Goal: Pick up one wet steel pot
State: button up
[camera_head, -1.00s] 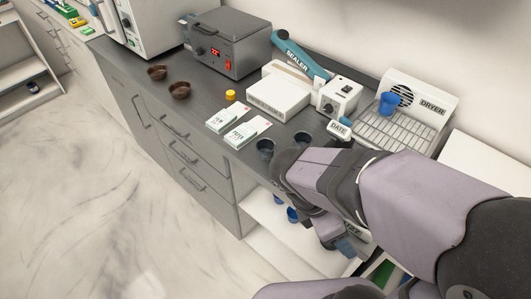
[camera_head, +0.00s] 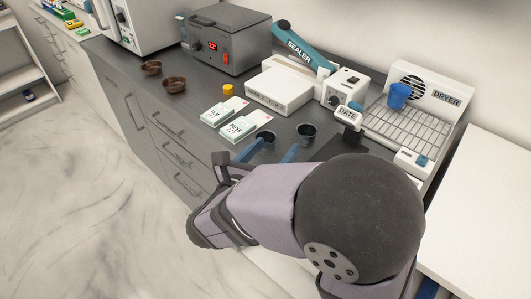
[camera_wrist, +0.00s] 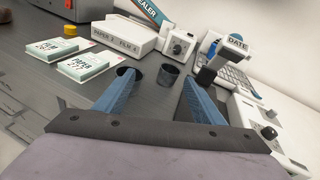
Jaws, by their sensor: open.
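Two small dark grey pots stand upright on the dark counter near its front edge. The left pot (camera_head: 266,134) is partly covered by a finger; the right pot (camera_head: 306,134) stands clear beside it. Both also show in the wrist view, the left pot (camera_wrist: 125,72) behind the left fingertip and the right pot (camera_wrist: 168,75) beyond the gap between the fingers. My gripper (camera_head: 279,146) has long blue fingers, open and empty, pointing at the pots from the front. I cannot tell whether either finger touches a pot, or whether the pots are wet.
Paper packets (camera_head: 240,127) lie left of the pots. A white box (camera_head: 281,92) and a sealer (camera_head: 300,45) stand behind. The DATE stamp (camera_head: 347,116) and the dryer rack (camera_head: 405,125) with a blue cup (camera_head: 398,95) are to the right. Brown bowls (camera_head: 173,85) sit far left.

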jog(key=t+y, duration=0.1)
jog(key=y, duration=0.1)
send_near(266, 137)
jog(key=shift+w+d+r+b, duration=0.15)
jog(key=shift+d+r+b, duration=0.1)
jog(key=shift+r+b, duration=0.3)
jog(key=shift+h, duration=0.3)
jog(key=shift+p+x, duration=0.7)
jog(key=shift+x, duration=3)
jog(key=c, duration=1)
